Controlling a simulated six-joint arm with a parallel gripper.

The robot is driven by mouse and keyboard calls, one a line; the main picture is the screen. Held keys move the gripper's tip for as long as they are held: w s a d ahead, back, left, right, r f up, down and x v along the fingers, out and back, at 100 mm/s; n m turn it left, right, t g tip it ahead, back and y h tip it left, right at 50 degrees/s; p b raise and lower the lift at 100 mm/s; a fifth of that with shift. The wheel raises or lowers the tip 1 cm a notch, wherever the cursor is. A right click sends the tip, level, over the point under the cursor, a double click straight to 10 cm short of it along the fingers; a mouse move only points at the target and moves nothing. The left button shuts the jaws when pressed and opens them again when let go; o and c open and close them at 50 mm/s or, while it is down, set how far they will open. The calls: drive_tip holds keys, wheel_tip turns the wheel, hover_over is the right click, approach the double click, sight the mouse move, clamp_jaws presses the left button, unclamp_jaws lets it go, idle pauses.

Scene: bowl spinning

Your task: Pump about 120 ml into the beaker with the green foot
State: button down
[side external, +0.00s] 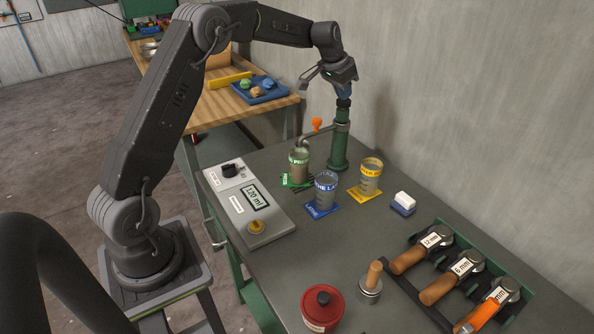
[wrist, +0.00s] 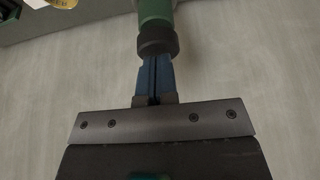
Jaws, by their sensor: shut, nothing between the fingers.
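A green pump column (side external: 340,148) with a black top (side external: 343,103) stands on the bench. Its spout (side external: 307,138) reaches left over the beaker with the green foot (side external: 299,166). An orange handle (side external: 317,124) sits at the spout. The beaker stands upright; I cannot tell its liquid level. A beaker with a blue foot (side external: 325,191) and one with a yellow foot (side external: 369,176) stand to its right. My gripper (side external: 344,92) is shut and empty, its fingertips at the pump's top. In the wrist view, the blue fingers (wrist: 154,62) meet the black top (wrist: 157,42); contact is unclear.
A control box (side external: 248,205) with a display reading 120 ml lies left of the beakers. A white-and-blue block (side external: 403,203), a red pot (side external: 323,308), a wooden-handled weight (side external: 371,282) and racked wooden-handled tools (side external: 440,287) are to the right and front. A wall stands close behind.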

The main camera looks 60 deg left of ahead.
drive_tip(key=shift+r, duration=2.05)
drive_tip(key=shift+r, duration=0.1)
drive_tip(key=shift+r, duration=2.9)
drive_tip(key=s+d+r, duration=0.3)
drive_tip(key=s+d, duration=0.4)
drive_tip(key=s, duration=0.1)
drive_tip(key=s+d+r, duration=0.3)
drive_tip(key=s+d, duration=0.4)
drive_tip(key=s, duration=0.2)
drive_tip(key=s+d+f, duration=0.2)
drive_tip(key=s+f, duration=0.1)
drive_tip(key=s, duration=0.4)
drive_tip(key=s+d+f, duration=0.2)
drive_tip(key=s+f, duration=0.1)
drive_tip(key=s, duration=0.4)
drive_tip(key=s+d+f+t, duration=0.1)
drive_tip(key=s+d+f, duration=0.2)
drive_tip(key=s, duration=0.3)
drive_tip(key=shift+s+f, duration=0.3)
drive_tip(key=shift+s, duration=0.1)
